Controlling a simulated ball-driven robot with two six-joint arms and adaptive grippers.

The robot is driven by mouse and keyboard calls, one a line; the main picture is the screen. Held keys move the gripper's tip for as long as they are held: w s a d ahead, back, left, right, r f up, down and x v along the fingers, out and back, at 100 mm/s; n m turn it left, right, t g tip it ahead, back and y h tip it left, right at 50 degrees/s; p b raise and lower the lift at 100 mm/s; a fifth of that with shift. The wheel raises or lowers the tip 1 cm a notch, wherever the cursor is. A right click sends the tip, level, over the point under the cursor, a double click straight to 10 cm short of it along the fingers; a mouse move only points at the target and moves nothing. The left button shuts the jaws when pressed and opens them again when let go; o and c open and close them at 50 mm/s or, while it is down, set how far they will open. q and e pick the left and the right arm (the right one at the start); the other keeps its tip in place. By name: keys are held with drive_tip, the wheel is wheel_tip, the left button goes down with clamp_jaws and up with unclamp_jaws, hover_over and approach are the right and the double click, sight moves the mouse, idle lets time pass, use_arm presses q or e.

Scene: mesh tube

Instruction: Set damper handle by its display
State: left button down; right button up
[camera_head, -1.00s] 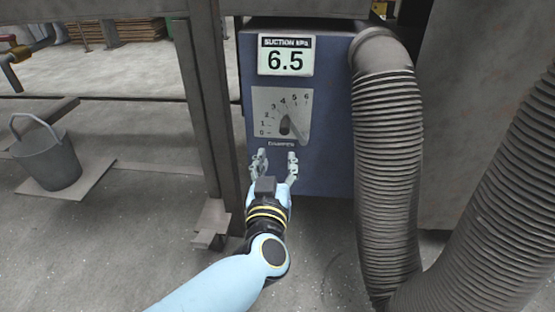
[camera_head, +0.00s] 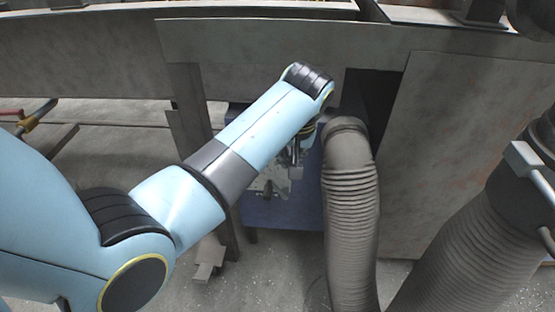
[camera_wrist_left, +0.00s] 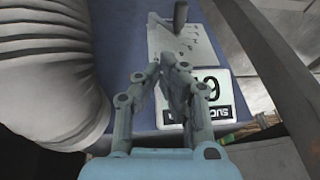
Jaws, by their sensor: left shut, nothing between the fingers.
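The blue damper box (camera_head: 290,212) stands below the beam, mostly behind my left arm. My left gripper (camera_head: 293,170) hangs down in front of its face, shut and empty. In the left wrist view the gripper (camera_wrist_left: 165,72) shows with its fingertips close together. The dark damper handle (camera_wrist_left: 181,14) stands out from the pale scale plate (camera_wrist_left: 163,40), beyond the fingertips and apart from them. The scale plate (camera_head: 268,182) is partly covered in the head view. The display (camera_wrist_left: 222,84) appears upside down, its reading partly hidden by a finger. My right gripper is out of view.
A ribbed grey hose (camera_head: 350,220) rises close to the right of the box and fills the left of the wrist view (camera_wrist_left: 45,80). A steel post (camera_head: 190,110) stands to the left, and a beam (camera_head: 270,42) crosses above.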

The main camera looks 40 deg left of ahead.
use_arm(q)
drive_tip(key=b, duration=0.6)
approach(272, 188)
wheel_tip(272, 188, down, 5)
drive_tip(key=w, duration=0.2)
drive_tip(key=shift+s+a+f, duration=0.2)
drive_tip(key=shift+a+f, duration=0.35)
drive_tip(key=shift+a, duration=0.2)
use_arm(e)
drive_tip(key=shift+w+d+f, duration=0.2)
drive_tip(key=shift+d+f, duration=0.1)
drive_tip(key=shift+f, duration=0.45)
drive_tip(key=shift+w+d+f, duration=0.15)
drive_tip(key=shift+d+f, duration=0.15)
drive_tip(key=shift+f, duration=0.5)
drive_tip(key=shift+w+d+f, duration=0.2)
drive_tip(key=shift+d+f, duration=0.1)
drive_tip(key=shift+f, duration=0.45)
